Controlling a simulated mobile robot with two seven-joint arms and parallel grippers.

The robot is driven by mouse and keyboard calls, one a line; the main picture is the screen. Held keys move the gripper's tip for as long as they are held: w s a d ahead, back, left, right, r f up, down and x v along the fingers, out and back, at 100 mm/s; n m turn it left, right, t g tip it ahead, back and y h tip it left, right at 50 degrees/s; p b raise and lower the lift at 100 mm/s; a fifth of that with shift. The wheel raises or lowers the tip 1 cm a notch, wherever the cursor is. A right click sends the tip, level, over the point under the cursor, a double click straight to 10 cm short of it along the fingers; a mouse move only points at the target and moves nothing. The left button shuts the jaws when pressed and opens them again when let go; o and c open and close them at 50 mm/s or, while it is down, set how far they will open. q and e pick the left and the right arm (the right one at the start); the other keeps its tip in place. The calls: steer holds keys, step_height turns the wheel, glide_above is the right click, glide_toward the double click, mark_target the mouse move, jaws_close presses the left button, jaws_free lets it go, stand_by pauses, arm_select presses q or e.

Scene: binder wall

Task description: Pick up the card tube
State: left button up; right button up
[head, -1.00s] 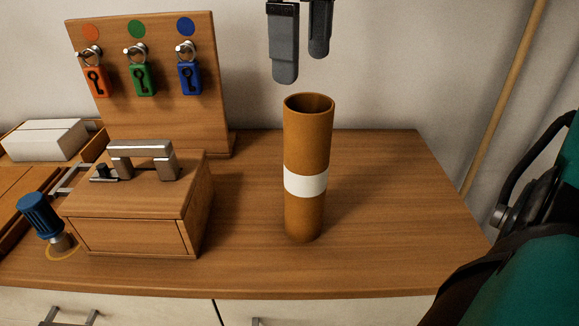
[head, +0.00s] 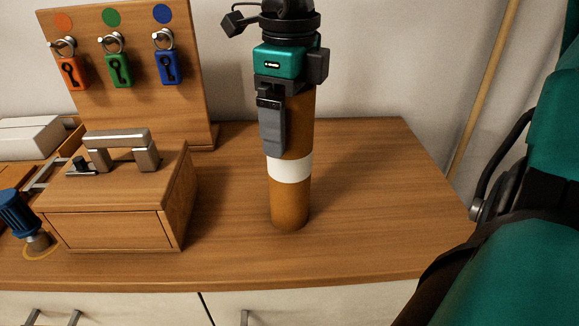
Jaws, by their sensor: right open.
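The card tube (head: 291,205) is brown with a white band and stands upright on the wooden top. My right gripper (head: 287,138) is over the upper part of the tube, pointing down, and is open. One grey finger hangs in front of the tube's left side, its tip just above the white band. The other finger and the tube's open top are hidden. I cannot tell whether the fingers touch the tube. My left gripper is not in view.
A wooden box (head: 108,231) with a metal handle stands left of the tube. Behind it, a board (head: 190,110) carries orange, green and blue padlocks. A blue-handled object (head: 20,213) is at far left. The wooden top (head: 375,200) is clear right of the tube.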

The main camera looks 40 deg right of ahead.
steer(key=shift+c, duration=0.3)
steer(key=shift+r, duration=0.1)
steer(key=c, duration=1.5)
